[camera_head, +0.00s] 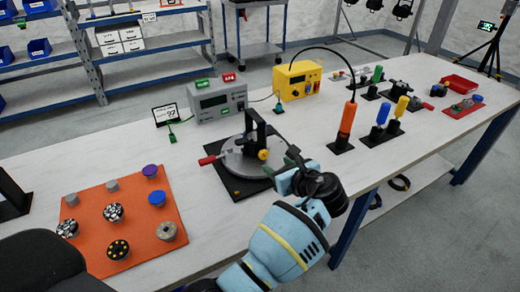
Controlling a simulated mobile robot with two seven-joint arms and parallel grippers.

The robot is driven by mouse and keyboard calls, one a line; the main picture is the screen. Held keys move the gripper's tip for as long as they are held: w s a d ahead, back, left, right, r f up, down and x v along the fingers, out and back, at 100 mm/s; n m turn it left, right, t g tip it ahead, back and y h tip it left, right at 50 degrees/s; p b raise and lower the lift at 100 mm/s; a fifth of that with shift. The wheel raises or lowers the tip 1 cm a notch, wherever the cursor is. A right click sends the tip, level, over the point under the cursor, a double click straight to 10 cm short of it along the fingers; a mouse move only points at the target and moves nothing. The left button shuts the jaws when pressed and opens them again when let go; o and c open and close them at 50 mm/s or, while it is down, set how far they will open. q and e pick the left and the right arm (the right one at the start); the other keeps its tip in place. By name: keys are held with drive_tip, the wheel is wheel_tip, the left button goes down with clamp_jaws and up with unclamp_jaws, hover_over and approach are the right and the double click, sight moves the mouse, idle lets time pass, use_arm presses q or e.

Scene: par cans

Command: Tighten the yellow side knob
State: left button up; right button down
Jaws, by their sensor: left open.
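The yellow side knob (263,155) is on a round grey fixture (238,165) with a black upright bracket (254,128), standing on a black base plate on the bench. A red handle (208,159) sticks out on the fixture's left. My left gripper (291,160) is open, just right of the yellow knob, with a small gap seeming to lie between them. The dark gripper body hides part of its fingers, and I cannot tell exactly how they line up with the knob. My right gripper is not in view.
An orange mat (92,203) with several round parts lies at left. A grey meter (217,99) and a yellow box (297,80) stand behind the fixture. An orange-handled driver (346,122) stands in a holder to the right. The bench front edge is near my arm.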

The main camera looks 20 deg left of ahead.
sight(265, 156)
use_arm(q)
drive_tip(key=shift+w+r, duration=0.15)
drive_tip(key=shift+r, duration=0.05)
drive_tip(key=shift+w+a+f, duration=0.1)
drive_tip(key=shift+w+a, duration=0.1)
drive_tip(key=shift+a, duration=0.05)
drive_tip(key=b+x, duration=0.1)
drive_tip(key=x, duration=0.5)
drive_tip(key=shift+w+a+f, duration=0.2)
drive_tip(key=shift+w+a, duration=0.05)
drive_tip(key=shift+a, duration=0.05)
